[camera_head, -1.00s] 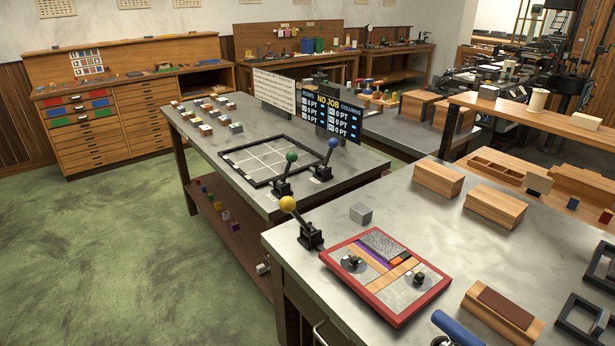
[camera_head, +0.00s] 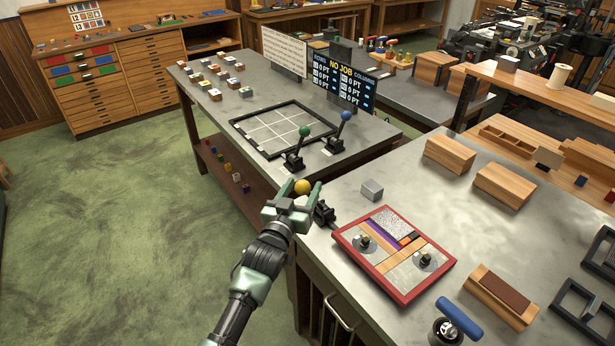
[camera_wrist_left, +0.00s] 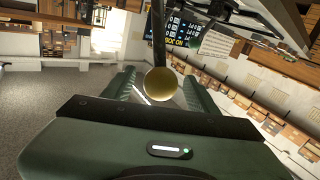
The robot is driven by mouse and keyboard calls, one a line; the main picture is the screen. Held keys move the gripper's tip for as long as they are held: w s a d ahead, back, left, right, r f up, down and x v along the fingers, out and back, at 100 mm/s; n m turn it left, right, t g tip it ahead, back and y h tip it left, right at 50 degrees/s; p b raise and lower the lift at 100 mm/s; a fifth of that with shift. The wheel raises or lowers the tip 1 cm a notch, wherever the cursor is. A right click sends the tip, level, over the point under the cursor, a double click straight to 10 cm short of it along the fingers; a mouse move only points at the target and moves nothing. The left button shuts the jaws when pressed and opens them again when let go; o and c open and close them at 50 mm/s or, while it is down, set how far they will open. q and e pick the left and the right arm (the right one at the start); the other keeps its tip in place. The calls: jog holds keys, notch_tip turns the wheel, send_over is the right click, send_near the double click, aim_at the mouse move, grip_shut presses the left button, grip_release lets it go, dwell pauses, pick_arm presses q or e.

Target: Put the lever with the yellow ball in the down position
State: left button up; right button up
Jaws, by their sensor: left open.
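The yellow ball (camera_head: 302,187) tops a lever whose black base (camera_head: 324,213) stands at the left edge of the near metal table. My left gripper (camera_head: 301,188) is at the ball, with its two fingers open on either side of it. In the left wrist view the ball (camera_wrist_left: 161,84) sits between the spread fingers of the gripper (camera_wrist_left: 158,88), with the dark lever rod (camera_wrist_left: 158,40) running up behind it. I cannot tell whether a finger touches the ball. The gripper hides most of the rod in the head view. My right gripper does not show.
A green-ball lever (camera_head: 304,131) and a blue-ball lever (camera_head: 345,116) stand on the farther table, just beyond my gripper. A grey block (camera_head: 371,190) and a red-framed tray (camera_head: 407,296) lie to the right. Open floor lies to the left.

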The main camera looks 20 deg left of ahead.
pick_arm(q)
jog(key=shift+w+d, duration=0.1)
jog(key=shift+w, duration=1.75)
grip_shut()
